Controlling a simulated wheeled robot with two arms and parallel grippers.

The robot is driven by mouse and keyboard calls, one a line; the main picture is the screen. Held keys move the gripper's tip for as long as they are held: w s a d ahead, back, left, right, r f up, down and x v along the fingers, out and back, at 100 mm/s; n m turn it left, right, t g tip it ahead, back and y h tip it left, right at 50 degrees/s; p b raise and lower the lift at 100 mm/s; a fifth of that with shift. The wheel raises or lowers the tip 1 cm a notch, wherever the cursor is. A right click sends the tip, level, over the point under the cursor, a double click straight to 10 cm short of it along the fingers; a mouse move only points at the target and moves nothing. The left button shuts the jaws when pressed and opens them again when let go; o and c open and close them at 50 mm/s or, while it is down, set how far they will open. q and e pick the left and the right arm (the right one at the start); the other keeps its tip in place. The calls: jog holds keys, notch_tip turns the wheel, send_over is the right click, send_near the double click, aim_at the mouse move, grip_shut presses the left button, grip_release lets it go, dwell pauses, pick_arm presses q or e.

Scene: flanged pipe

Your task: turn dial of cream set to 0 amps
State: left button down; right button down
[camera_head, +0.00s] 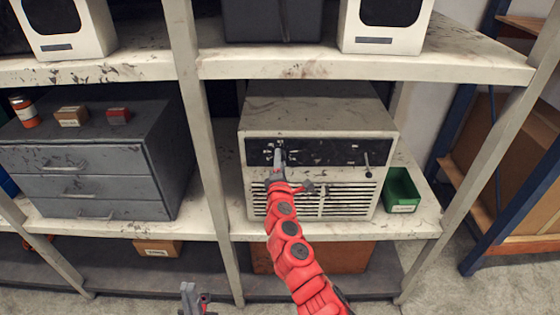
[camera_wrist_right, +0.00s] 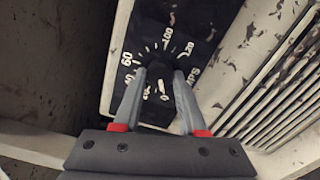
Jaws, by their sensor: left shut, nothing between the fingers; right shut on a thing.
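The cream set (camera_head: 315,115) stands on the middle shelf, with a black panel across its front above a slatted grille. My right gripper (camera_head: 280,157) reaches the left part of this panel and hides the dial in the head view. In the right wrist view, the black dial (camera_wrist_right: 158,95) sits between the two fingers of my right gripper (camera_wrist_right: 160,74), which is shut on it. White ticks and numbers, including 60, 100 and 120, ring the dial. A small pale mark shows on the dial, but its reading is unclear. My left gripper (camera_head: 194,297) is low at the bottom edge, shut and empty.
A small lever (camera_head: 367,160) is on the panel's right side. A green bin (camera_head: 401,190) stands right of the set. A grey drawer cabinet (camera_head: 90,155) stands left, beyond a shelf post (camera_head: 207,130). The upper shelf (camera_head: 365,62) runs close above the set.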

jog(key=shift+c, duration=2.3)
grip_release()
jog(key=s+b, duration=0.3)
jog(key=s, duration=1.4)
jog(key=shift+s+b, duration=0.25)
jog(key=shift+b, duration=0.05)
